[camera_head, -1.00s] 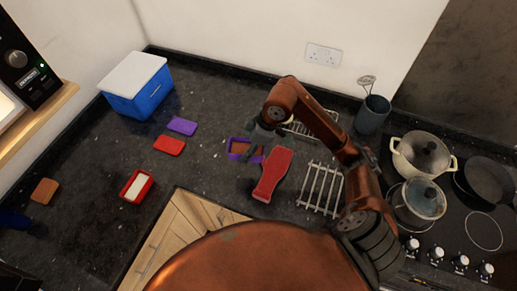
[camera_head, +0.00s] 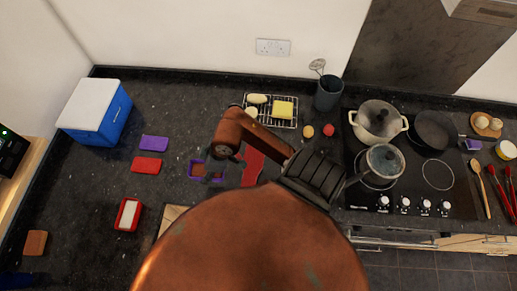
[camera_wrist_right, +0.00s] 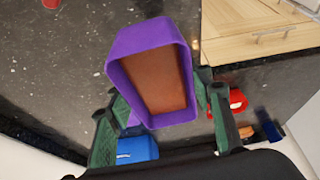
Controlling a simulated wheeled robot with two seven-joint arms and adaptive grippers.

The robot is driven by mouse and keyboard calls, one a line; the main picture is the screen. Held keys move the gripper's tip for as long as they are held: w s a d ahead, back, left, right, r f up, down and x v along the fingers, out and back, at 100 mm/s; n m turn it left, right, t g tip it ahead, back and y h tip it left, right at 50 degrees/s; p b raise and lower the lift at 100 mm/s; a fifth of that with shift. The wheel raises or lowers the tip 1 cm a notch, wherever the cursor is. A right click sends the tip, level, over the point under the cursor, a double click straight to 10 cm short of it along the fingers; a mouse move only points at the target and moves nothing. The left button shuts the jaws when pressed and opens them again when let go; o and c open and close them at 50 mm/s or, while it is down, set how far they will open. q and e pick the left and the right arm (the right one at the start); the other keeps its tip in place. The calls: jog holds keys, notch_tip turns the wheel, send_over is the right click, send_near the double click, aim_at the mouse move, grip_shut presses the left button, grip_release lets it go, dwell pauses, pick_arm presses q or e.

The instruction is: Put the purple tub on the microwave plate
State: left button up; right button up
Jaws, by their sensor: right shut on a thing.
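The purple tub (camera_head: 193,169) is at my right gripper (camera_head: 214,171), left of centre over the counter in the head view. In the right wrist view the purple tub (camera_wrist_right: 118,42) fills the upper middle, a tapered box with a brown filling. The green fingers of my right gripper (camera_wrist_right: 163,105) close on its two sides. It seems held off the counter, but the height is hard to judge. Part of the microwave (camera_head: 12,150) shows at the left edge. Its plate cannot be seen. My left gripper is not in view.
A purple lid (camera_head: 154,143), a red lid (camera_head: 146,165) and a red tub (camera_head: 121,212) lie left of the gripper. A blue cool box (camera_head: 88,128) stands at the back left. A red board (camera_head: 252,166) is partly behind my arm. Pots (camera_head: 378,118) stand on the hob.

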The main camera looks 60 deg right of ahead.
jog(key=shift+s+d+r+m, duration=0.15)
jog(key=shift+s+m, duration=0.05)
jog(key=shift+s, duration=0.2)
jog(key=shift+s+d+r+m, duration=0.1)
jog(key=shift+s+d+m, duration=0.1)
jog(key=shift+s, duration=0.15)
jog(key=w+d+f, duration=0.3)
jog(key=w+d+f+p, duration=0.1)
jog(key=w+d+f, duration=0.4)
jog(key=d+f, duration=0.1)
jog(key=d, duration=0.1)
jog(key=shift+w+d+f, duration=0.1)
jog(key=shift+w+f, duration=0.15)
jog(key=shift+w, duration=0.15)
notch_tip(320, 180, down, 3)
jog(key=shift+w+d+r+p, duration=0.1)
jog(key=shift+w+d+p, duration=0.05)
jog(key=shift+p, duration=0.5)
jog(key=shift+f, duration=0.4)
jog(key=shift+f, duration=0.1)
jog(key=o, duration=1.6)
jog(key=shift+c, duration=0.2)
